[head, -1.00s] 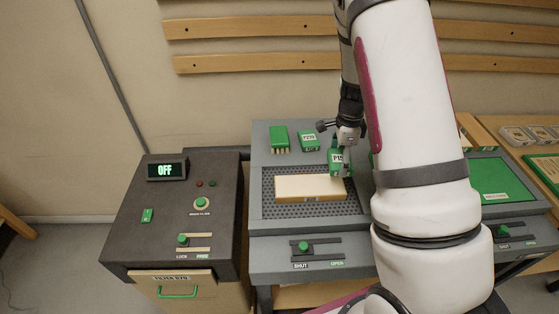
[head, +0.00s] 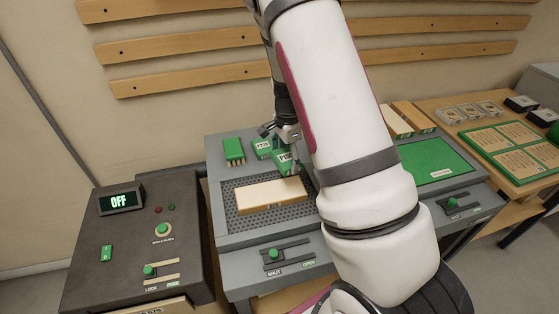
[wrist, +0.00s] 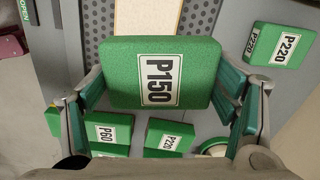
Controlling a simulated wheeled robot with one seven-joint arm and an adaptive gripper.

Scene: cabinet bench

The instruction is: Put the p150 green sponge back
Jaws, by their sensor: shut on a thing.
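The green P150 sponge (wrist: 125,75) is held between the two fingers of my gripper (wrist: 163,85) in the wrist view, its white label facing the camera. In the head view the sponge (head: 283,160) and my gripper (head: 288,140) are over the back right of the grey bench, near the back edge of a pale wooden block (head: 270,195). My arm hides the bench to the right. Whether the sponge touches anything beneath it cannot be told.
Other green blocks lie nearby in the wrist view: one P220 (wrist: 280,45) at right, a P60 (wrist: 110,135) and another P220 (wrist: 168,138) below. A green bristled block (head: 233,150) is at the bench's back left. A dark control box (head: 130,245) reads OFF.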

